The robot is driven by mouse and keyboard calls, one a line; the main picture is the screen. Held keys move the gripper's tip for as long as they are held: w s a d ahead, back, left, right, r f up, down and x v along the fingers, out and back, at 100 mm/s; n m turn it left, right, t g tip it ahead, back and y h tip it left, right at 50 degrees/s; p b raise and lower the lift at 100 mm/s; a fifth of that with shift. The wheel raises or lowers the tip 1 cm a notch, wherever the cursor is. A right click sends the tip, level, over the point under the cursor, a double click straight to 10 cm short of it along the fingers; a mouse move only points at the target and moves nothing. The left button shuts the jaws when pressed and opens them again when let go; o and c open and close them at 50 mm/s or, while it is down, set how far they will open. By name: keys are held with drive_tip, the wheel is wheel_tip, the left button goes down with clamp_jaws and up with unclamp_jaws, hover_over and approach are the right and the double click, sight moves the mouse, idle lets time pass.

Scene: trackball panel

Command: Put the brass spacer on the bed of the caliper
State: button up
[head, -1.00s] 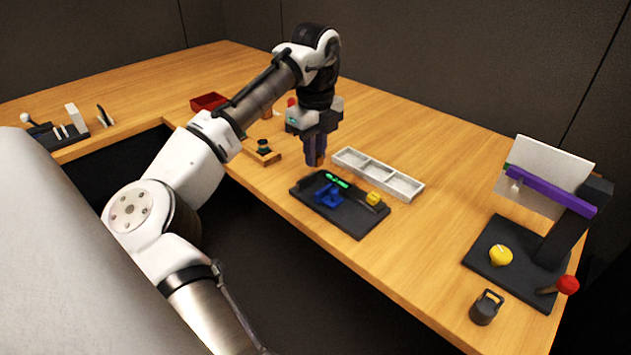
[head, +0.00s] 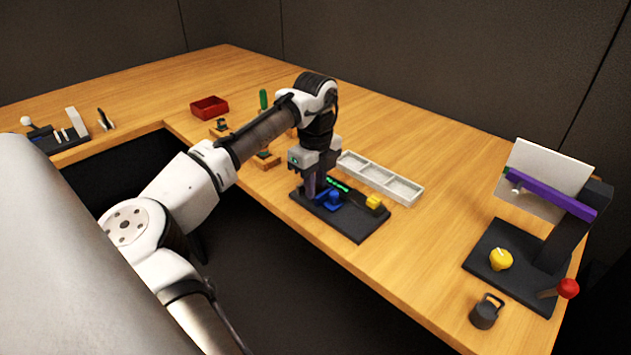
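The caliper is most likely the black plate device (head: 358,228) near the table's front edge, with a green-lit display (head: 338,185), a blue part (head: 333,201) and a yellow part (head: 374,202) on it. My gripper (head: 317,190) points down over the left end of this device, close to the blue part. Its fingers are low over the plate; I cannot tell whether they touch anything. The brass spacer cannot be made out now; the fingers and their shadow hide what may be between them.
A white three-compartment tray (head: 417,196) stands just behind the device. A red bin (head: 210,107) and small wooden-based items (head: 267,160) are to the left. A press-like stand (head: 552,258) and a dark weight (head: 486,311) are at the right. The table between is clear.

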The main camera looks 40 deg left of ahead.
drive_tip(key=o, duration=0.4)
